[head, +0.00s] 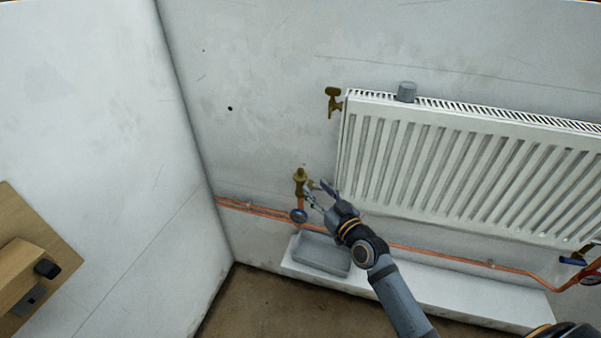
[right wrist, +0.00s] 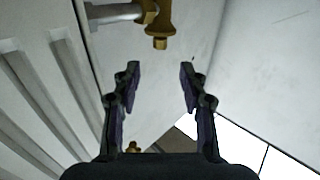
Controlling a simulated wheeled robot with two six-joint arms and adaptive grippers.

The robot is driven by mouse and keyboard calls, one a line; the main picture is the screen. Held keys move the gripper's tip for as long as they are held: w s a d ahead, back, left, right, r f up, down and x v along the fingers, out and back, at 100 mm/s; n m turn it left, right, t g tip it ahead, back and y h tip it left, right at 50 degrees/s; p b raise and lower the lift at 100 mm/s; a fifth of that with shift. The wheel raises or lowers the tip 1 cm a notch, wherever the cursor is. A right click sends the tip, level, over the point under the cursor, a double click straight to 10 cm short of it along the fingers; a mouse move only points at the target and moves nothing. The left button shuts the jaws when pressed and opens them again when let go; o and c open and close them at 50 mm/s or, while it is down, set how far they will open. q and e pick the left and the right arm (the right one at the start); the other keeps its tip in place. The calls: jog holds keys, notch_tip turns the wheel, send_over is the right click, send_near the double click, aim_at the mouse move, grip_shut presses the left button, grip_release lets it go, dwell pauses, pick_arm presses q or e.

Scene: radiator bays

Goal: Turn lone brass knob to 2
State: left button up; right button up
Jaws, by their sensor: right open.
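A brass valve (head: 301,180) with a knob-like top stands at the radiator's lower left, above the copper pipe. A second brass fitting (head: 333,97) sits at the radiator's upper left corner. My right gripper (head: 318,192) is open and empty, its fingertips close to the lower brass valve; I cannot tell whether they touch it. In the right wrist view, a brass fitting (right wrist: 160,28) joined to a silvery pipe lies beyond the open fingertips (right wrist: 160,68), apart from them. A small brass piece (right wrist: 133,147) shows near the gripper's base. No number marks are readable. My left gripper is out of view.
A grey box (head: 320,254) rests on a white ledge (head: 440,296). A side wall (head: 90,120) closes the left.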

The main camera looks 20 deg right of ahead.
aim_at(303, 173)
jog(key=w, duration=0.3)
jog(key=w+a, duration=0.1)
jog(key=w, duration=0.2)
jog(key=w+a, duration=0.1)
jog(key=w, duration=0.3)
jog(key=shift+c, duration=0.4)
grip_shut()
jog(key=shift+f+b, duration=0.2)
jog(key=shift+b, duration=0.45)
jog(key=n+y+b, duration=0.1)
jog(key=b, duration=0.3)
jog(key=shift+f+y, duration=0.2)
jog(key=shift+y, duration=0.2)
jog(key=shift+r+b, duration=0.1)
jog(key=shift+b, duration=0.45)
jog(key=shift+r+p, duration=0.2)
jog(key=shift+p, duration=0.15)
